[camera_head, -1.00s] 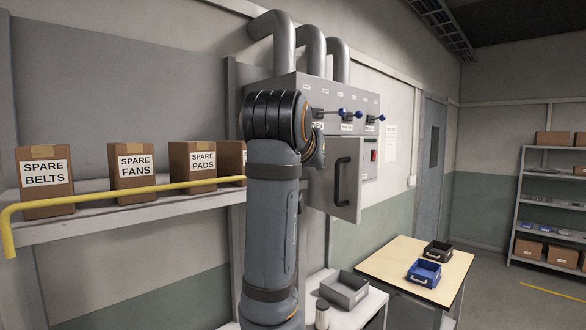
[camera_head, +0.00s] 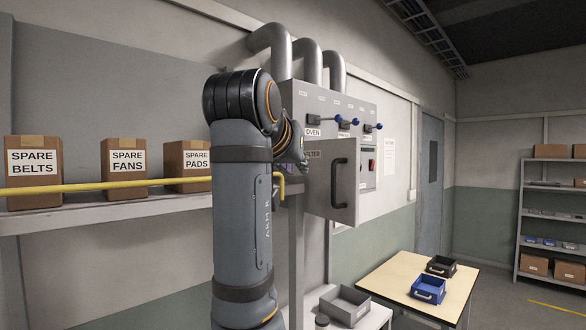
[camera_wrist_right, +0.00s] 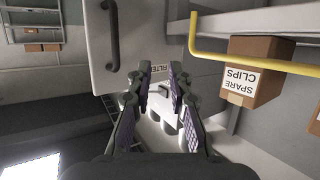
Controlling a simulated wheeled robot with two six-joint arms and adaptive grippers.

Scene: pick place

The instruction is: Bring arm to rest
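My right arm (camera_head: 243,200) stands tall in the middle of the head view, in front of the wall shelf and the cabinet. Its gripper (camera_head: 291,167) is mostly hidden behind the arm there, close to the yellow rail's end. In the right wrist view the right gripper (camera_wrist_right: 161,85) shows two separated fingers with nothing between them. The grey cabinet door (camera_head: 318,185), with a dark handle, stands open just right of the gripper. It also shows beyond the fingers in the wrist view (camera_wrist_right: 150,35). My left gripper is not in view.
The yellow rail (camera_head: 100,186) runs along the shelf (camera_head: 110,208) with labelled boxes (camera_head: 125,169). A spare clips box (camera_wrist_right: 255,65) shows in the wrist view. A grey bin (camera_head: 347,305) and a wooden-topped table (camera_head: 390,275) with two trays stand lower right.

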